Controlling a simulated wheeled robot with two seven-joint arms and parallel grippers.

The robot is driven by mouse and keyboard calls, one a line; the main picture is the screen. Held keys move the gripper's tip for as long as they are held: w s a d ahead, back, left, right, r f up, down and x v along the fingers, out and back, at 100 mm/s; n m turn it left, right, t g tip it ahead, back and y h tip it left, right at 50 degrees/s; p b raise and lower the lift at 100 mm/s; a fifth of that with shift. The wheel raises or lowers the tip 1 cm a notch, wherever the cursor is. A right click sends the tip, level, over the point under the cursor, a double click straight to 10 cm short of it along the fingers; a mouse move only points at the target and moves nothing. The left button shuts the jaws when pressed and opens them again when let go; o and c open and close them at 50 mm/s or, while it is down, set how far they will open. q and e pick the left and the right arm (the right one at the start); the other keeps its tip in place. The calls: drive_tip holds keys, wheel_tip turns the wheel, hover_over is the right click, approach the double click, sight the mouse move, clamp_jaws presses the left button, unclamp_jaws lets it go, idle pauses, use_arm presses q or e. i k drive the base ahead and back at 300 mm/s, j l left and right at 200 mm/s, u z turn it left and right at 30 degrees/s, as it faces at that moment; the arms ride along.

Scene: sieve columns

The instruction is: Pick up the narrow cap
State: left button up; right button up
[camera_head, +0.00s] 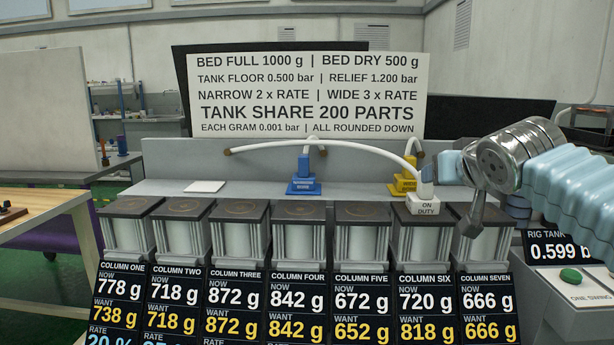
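A blue cap-like piece (303,181) stands on the grey ledge behind the columns, with a label too small to read surely. A yellow piece (402,183) stands to its right and is partly hidden. A white block marked ON DUTY (423,199) sits on top of column six, joined to a white hose. Which one is the narrow cap I cannot read for certain. My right gripper (471,226) points down over the column seven area, right of the white block and well right of the blue piece. Its finger opening is not clear. My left gripper is out of view.
Several columns with dark tops (240,211) stand in a row in front of the ledge, with number panels below. The white hose (345,145) arches over the ledge. A flat white plate (205,186) lies at the left. A green button (570,277) is at the right.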

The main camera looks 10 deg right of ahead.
sight(302, 180)
drive_tip(key=i+j, duration=0.25)
drive_tip(key=j, duration=0.15)
drive_tip(key=i+j, duration=0.2)
drive_tip(key=j, duration=0.15)
drive_tip(key=i+j, duration=0.25)
drive_tip(key=j, duration=0.15)
